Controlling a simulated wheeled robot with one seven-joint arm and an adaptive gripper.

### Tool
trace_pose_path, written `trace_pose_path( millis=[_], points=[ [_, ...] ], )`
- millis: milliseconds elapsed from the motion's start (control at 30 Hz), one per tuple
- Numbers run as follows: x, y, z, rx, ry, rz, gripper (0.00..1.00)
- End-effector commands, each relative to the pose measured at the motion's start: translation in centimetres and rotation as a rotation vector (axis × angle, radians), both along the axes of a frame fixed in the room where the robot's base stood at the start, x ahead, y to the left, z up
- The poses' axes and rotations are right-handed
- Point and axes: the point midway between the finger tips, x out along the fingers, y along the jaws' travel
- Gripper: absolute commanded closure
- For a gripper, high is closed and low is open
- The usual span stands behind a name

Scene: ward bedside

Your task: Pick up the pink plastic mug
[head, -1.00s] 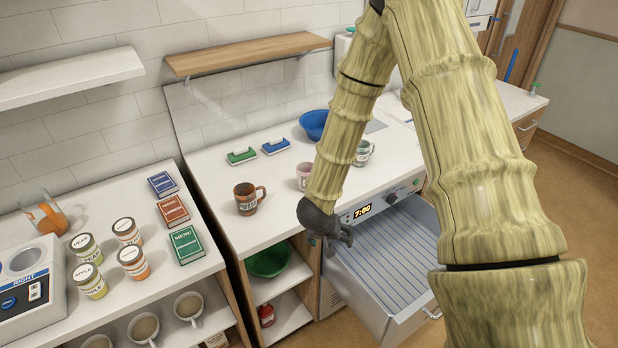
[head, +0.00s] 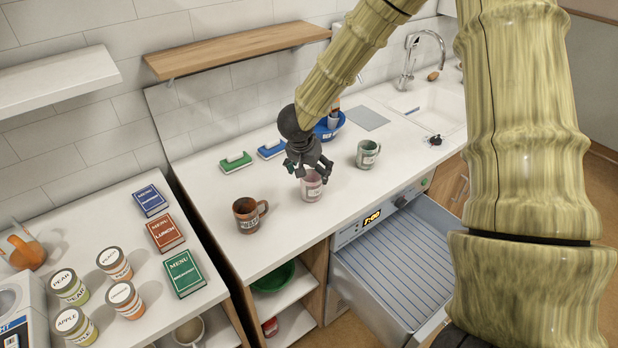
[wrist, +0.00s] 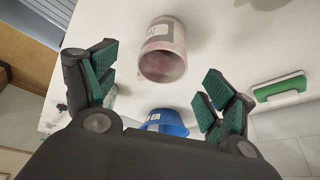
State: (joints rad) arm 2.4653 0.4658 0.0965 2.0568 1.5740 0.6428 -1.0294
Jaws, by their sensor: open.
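The pink plastic mug (head: 312,186) stands upright on the white counter, with a pale label on its side. Its top is partly hidden by my gripper in the head view. In the wrist view the mug (wrist: 163,52) shows ahead of and between the open fingers, and its mouth is visible. My gripper (head: 308,170) is just above and behind the mug in the head view. Its two green-padded fingers are spread wide in the wrist view (wrist: 160,88), with nothing between the pads.
A brown mug (head: 246,216) stands to the left and a grey-green mug (head: 367,154) to the right. An open drawer (head: 400,262) juts out below the counter (head: 285,232).

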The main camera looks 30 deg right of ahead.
Motion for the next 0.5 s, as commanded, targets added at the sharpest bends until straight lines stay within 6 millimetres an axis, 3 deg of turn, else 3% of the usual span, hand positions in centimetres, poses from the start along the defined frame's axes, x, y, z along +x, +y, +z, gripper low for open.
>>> trace_pose_path(
  millis=[167,500],
  points=[
    [0.0,-0.7,-0.8,0.002,0.001,-0.008,0.16],
    [0.4,-2.8,-4.4,0.002,0.000,-0.020,0.16]
  ],
)
